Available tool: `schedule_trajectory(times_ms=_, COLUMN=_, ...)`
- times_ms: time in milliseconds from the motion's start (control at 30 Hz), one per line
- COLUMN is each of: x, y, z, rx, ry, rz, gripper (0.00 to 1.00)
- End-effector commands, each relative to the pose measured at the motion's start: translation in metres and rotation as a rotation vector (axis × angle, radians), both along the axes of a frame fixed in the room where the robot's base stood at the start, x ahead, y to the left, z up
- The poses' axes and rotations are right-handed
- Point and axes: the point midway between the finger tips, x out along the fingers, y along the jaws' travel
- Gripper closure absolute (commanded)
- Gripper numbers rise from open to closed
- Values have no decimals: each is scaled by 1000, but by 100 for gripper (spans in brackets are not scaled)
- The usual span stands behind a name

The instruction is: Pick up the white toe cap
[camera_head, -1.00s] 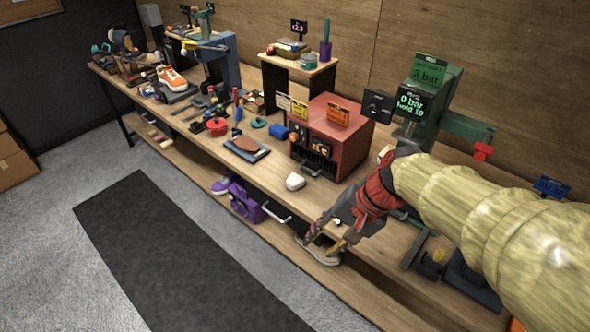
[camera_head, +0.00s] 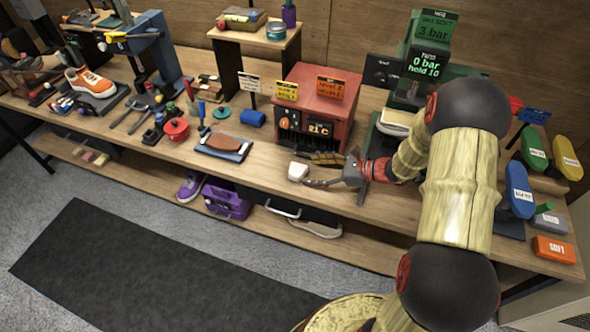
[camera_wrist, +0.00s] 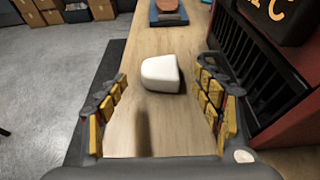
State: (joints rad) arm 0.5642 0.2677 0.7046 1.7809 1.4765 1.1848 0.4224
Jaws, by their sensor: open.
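The white toe cap (camera_head: 298,171) lies on the wooden workbench (camera_head: 262,164) near its front edge, in front of the red oven-like box. In the wrist view the toe cap (camera_wrist: 161,74) is a rounded white block ahead of my fingertips, roughly midway between them. My gripper (camera_head: 318,170) is open and reaches in low from the right, its fingers pointing at the toe cap. In the wrist view my gripper (camera_wrist: 164,95) shows yellow-padded fingers spread wide on either side, with nothing held between them.
The red box (camera_head: 318,105) stands close behind, its dark grille (camera_wrist: 240,50) near my right finger in the wrist view. A brown sole on a blue board (camera_head: 223,146) lies to the left. The lower shelf holds a purple case (camera_head: 227,200) and a shoe (camera_head: 314,228).

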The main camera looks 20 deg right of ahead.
Motion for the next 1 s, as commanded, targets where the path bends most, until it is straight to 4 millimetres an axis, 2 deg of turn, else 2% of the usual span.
schedule_trajectory(times_ms=500, x=33, y=47, z=-23, rx=-2, ry=0, rz=5, gripper=33)
schedule_trajectory(times_ms=767, x=35, y=48, z=-22, rx=-2, ry=-1, rz=3, gripper=33)
schedule_trajectory(times_ms=1000, x=35, y=48, z=-22, rx=-2, ry=-1, rz=3, gripper=46)
